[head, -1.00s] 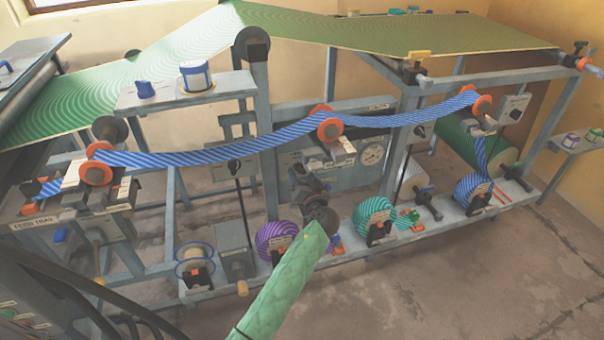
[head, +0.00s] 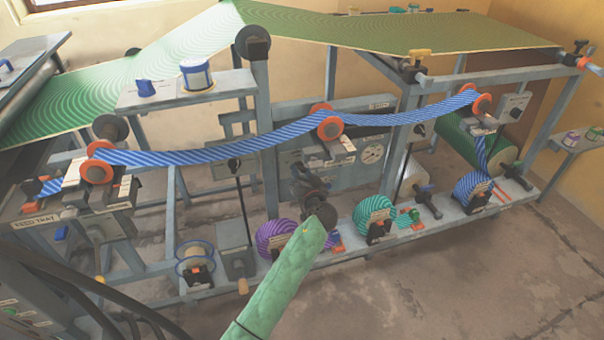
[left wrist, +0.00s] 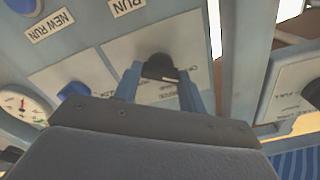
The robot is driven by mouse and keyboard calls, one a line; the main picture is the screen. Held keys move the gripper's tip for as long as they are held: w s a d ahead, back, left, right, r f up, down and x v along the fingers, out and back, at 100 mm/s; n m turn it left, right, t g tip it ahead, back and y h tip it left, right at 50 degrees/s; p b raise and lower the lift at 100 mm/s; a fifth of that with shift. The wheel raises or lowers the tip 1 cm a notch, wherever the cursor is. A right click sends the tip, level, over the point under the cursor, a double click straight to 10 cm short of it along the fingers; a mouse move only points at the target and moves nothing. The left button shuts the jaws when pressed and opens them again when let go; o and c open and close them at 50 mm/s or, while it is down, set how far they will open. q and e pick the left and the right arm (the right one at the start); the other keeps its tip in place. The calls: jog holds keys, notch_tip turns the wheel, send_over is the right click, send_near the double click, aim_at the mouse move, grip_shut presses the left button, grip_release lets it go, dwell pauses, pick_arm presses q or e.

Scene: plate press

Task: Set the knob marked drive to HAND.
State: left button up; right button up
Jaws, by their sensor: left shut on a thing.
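A dark knob (left wrist: 160,68) is on a light plate in the left wrist view. Small print around it is upside down; the lower word is partly covered and looks like DRIVE. My left gripper (left wrist: 160,84) has its two blue fingers on either side of the knob and is shut on it. I cannot read which mark the knob points to. In the head view my left gripper (head: 309,190) is in front of the grey panel in the middle of the press, at the end of my green-sleeved arm. It hides the knob there. My right gripper is not in view.
A blue knob (left wrist: 74,90) and a round gauge (left wrist: 22,103) are beside the held knob. Labels NEW RUN and RUN are above. A blue striped web (head: 230,146) runs across the press over orange-flanged rollers. A purple striped roll (head: 273,238) is close below my gripper.

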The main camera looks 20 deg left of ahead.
pick_arm(q)
jog(key=m, duration=0.3)
jog(key=shift+r+p, duration=0.1)
jog(key=shift+p, duration=0.25)
jog(key=m+p, duration=0.3)
jog(key=m, duration=0.4)
jog(key=shift+m, duration=0.8)
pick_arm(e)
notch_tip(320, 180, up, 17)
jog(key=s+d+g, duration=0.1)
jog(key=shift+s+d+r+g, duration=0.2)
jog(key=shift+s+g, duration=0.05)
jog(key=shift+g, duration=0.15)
pick_arm(q)
jog(key=o, duration=1)
jog(key=shift+d, duration=0.1)
